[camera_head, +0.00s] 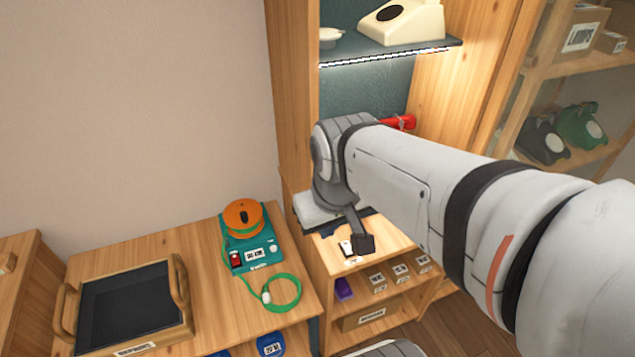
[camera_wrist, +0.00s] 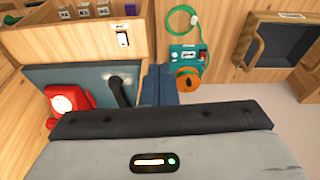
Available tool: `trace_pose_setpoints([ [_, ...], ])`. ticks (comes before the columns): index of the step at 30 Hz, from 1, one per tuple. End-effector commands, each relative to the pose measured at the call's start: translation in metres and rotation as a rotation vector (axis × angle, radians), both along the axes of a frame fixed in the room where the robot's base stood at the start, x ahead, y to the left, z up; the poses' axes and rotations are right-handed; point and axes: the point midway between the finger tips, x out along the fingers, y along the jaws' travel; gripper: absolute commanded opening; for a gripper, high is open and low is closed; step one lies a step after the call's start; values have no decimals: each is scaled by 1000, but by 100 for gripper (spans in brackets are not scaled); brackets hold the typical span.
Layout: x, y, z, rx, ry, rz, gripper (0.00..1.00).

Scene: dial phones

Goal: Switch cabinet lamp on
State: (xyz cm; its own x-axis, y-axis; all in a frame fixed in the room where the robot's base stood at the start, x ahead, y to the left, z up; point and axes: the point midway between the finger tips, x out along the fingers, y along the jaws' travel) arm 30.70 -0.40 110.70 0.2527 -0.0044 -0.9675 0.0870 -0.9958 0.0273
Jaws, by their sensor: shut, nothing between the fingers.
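The cabinet lamp is a strip (camera_head: 385,58) under the front edge of the dark cabinet shelf; it glows white and lights the wood beside it. A switch with a white plate and dark rocker (camera_wrist: 123,39) sits on the wooden front below the cabinet's lower compartment. In the head view this switch (camera_head: 346,248) is close beside my fingertips. My gripper (camera_head: 363,243) is shut and empty. In the wrist view the shut blue-grey fingers (camera_wrist: 160,85) are beside the switch. I cannot tell whether they touch it.
A red telephone (camera_wrist: 69,103) stands in the lower compartment, mostly hidden by my arm in the head view. A teal device with an orange top (camera_head: 243,220) and green cable is on the left wooden top, beside a dark tray (camera_head: 187,318). Labelled cubbies lie below.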

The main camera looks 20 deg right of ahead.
Motion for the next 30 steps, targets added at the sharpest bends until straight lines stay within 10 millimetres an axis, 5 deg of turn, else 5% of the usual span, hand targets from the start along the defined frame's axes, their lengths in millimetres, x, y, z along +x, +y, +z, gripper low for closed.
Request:
trace_pose_setpoints([
  [18, 107, -95, -101, -187, 198, 1226, 0],
  [30, 125, -120, -121, -190, 207, 1511, 0],
])
